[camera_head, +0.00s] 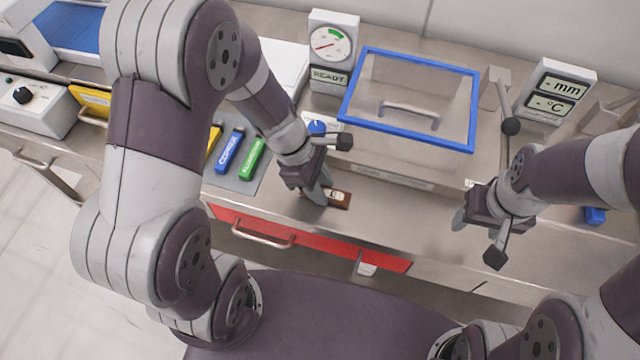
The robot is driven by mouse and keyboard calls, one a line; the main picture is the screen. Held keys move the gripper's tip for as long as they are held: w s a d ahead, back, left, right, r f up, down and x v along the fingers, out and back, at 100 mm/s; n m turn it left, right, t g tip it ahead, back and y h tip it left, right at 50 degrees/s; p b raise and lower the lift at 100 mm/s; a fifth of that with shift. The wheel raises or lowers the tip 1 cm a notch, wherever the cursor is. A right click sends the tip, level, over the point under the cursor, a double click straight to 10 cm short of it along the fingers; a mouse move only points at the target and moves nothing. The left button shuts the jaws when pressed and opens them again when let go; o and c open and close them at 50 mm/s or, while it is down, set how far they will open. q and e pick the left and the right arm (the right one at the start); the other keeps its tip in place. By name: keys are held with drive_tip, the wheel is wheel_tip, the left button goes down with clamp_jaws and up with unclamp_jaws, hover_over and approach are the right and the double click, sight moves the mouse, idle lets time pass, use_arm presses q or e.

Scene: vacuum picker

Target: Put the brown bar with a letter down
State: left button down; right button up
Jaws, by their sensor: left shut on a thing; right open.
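The brown bar (342,199) with a pale label is at the middle of the steel counter, near its front edge. My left gripper (321,191) is shut on the bar's left part and hides some of it. The letter on the label is too small to read. I cannot tell whether the bar touches the counter. My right gripper (476,230) is open and empty over the counter's front right.
Yellow, blue (229,150) and green (251,159) bars lie on a grey mat (228,180) to the left. A blue-framed clear lid (412,95) stands behind. A red drawer front (310,243) is below the counter edge. A blue block (594,215) lies at right.

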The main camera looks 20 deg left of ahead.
use_arm(q)
drive_tip(key=shift+f, duration=0.15)
use_arm(e)
drive_tip(key=shift+f, duration=0.1)
use_arm(q)
drive_tip(key=c, duration=0.8)
unclamp_jaws()
drive_tip(key=shift+a+r, duration=0.1)
drive_tip(key=shift+r, duration=0.4)
use_arm(e)
drive_tip(key=shift+r, duration=0.3)
use_arm(q)
drive_tip(key=p+v, duration=0.2)
drive_tip(key=v, duration=0.9)
drive_tip(key=s+a+f+m+y, duration=0.1)
drive_tip(key=m, duration=0.5)
drive_tip(key=s+a+m+t+y, duration=0.1)
drive_tip(key=m+y, duration=0.1)
drive_tip(key=m, duration=0.4)
drive_tip(key=s+a+f+m+y, duration=0.1)
drive_tip(key=m, duration=0.5)
drive_tip(key=shift+s+a+f+t, duration=0.3)
drive_tip(key=shift+s, duration=0.05)
use_arm(e)
wheel_tip(320, 180, up, 2)
